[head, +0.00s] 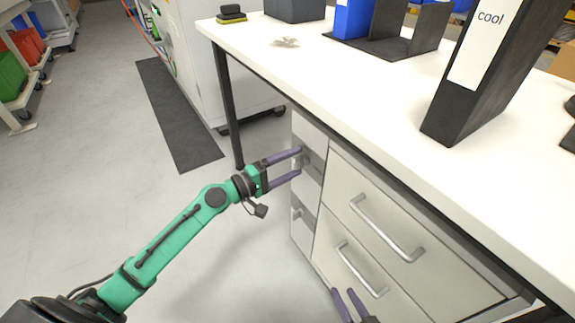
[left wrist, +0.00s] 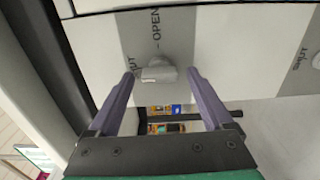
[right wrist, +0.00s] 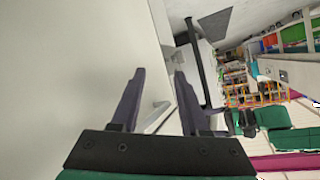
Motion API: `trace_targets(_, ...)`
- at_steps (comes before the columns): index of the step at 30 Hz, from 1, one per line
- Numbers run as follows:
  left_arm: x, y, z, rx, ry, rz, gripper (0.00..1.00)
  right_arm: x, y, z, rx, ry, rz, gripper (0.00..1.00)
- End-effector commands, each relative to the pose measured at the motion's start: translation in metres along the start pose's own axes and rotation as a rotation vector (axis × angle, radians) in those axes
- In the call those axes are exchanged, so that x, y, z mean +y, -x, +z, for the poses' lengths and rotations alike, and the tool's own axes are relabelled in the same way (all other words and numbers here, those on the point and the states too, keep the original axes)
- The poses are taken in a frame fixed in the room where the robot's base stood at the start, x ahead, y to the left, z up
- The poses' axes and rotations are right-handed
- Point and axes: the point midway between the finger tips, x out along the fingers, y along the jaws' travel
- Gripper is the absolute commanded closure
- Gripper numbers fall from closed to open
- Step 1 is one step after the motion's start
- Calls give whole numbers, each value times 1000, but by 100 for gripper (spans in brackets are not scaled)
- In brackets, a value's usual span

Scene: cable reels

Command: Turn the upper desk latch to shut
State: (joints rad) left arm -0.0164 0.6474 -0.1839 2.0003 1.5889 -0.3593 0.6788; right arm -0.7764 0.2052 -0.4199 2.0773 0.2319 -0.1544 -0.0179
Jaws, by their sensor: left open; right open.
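The upper desk latch (head: 305,160) is a small light-grey knob on a grey patch of the narrow cabinet front (head: 301,191) under the desk. In the left wrist view the knob (left wrist: 158,74) sits between my open fingers, with clear gaps on both sides. The word OPEN with a dash stands above it there, and a partly hidden SHUT label lies to its left. My left gripper (head: 299,162) is open at the latch and is not closed on it. My right gripper (head: 345,291) is open and empty, low in front of the drawers; it also shows in the right wrist view (right wrist: 158,75).
A lower latch (head: 297,214) sits below on the same front. Two drawers with bar handles (head: 385,228) are to the right. The white desktop (head: 370,85) overhangs, with a black binder (head: 470,75) on it. Floor left of the desk is open around a dark mat (head: 178,115).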

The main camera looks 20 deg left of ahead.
Motion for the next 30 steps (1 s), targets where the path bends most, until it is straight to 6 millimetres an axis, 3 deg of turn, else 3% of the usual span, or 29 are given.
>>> trace_targets(5,-4,18,0,1,1,-4,16,2,-2,3,7,-2,-1,55)
trace_targets(19,0,130,0,2,5,0,16,6,-5,18,14,-5,1,55)
trace_targets(24,0,145,0,0,1,0,16,5,-5,16,14,-2,-1,55)
trace_targets(30,0,145,0,-1,0,0,16,5,-5,12,20,0,-2,55)
